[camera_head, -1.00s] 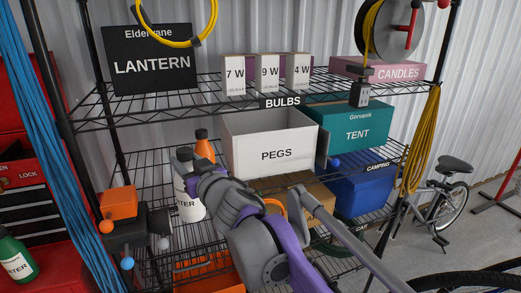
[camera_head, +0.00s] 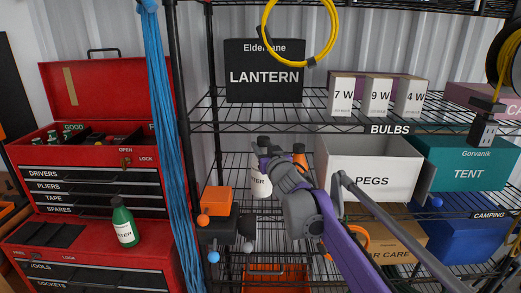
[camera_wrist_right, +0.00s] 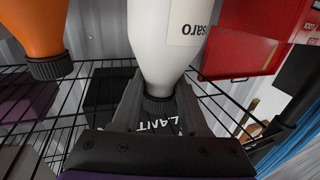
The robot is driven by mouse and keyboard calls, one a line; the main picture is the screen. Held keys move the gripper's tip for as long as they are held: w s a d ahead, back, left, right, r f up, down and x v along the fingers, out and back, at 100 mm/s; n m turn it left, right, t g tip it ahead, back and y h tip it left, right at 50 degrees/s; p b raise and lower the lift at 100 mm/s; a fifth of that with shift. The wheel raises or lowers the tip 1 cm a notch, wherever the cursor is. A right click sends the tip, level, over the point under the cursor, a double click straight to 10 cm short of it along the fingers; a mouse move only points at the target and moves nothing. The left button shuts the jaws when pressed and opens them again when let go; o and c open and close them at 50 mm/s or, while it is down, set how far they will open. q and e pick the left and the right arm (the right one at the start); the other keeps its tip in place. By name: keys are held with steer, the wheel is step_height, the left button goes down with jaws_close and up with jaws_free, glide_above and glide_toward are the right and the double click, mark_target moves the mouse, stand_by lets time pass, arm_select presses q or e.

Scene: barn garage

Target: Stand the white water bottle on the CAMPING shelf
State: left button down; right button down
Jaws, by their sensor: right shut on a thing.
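The white water bottle (camera_head: 261,185) is upright at the left part of the middle shelf. My right gripper (camera_head: 264,155) is shut on its black-capped neck from above; the wrist view also shows the fingers (camera_wrist_right: 158,98) on either side of the cap, with the white bottle body (camera_wrist_right: 168,35) beyond. My right forearm hides part of the bottle's surroundings. Whether its base touches the wire is not clear. The CAMPING shelf (camera_head: 489,215) carries its label on the front edge at right. My left gripper is out of view.
An orange bottle (camera_head: 299,153) stands close by, right of the white one; it also shows in the wrist view (camera_wrist_right: 35,30). The PEGS bin (camera_head: 372,182) and TENT box (camera_head: 470,175) fill the right. An orange-and-black item (camera_head: 217,203) is at left. A green bottle (camera_head: 124,224) stands on the red tool chest.

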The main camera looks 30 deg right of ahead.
steer(key=x, duration=0.3)
steer(key=shift+w, duration=0.3)
step_height(320, 180, down, 3)
steer(key=shift+s+r+p, duration=0.1)
steer(key=shift+s+p, duration=0.05)
steer(key=shift+p, duration=0.25)
steer(key=shift+f, duration=0.45)
steer(key=shift+c, duration=2.1)
jaws_free()
steer(key=b+v, duration=0.2)
steer(key=v, duration=1)
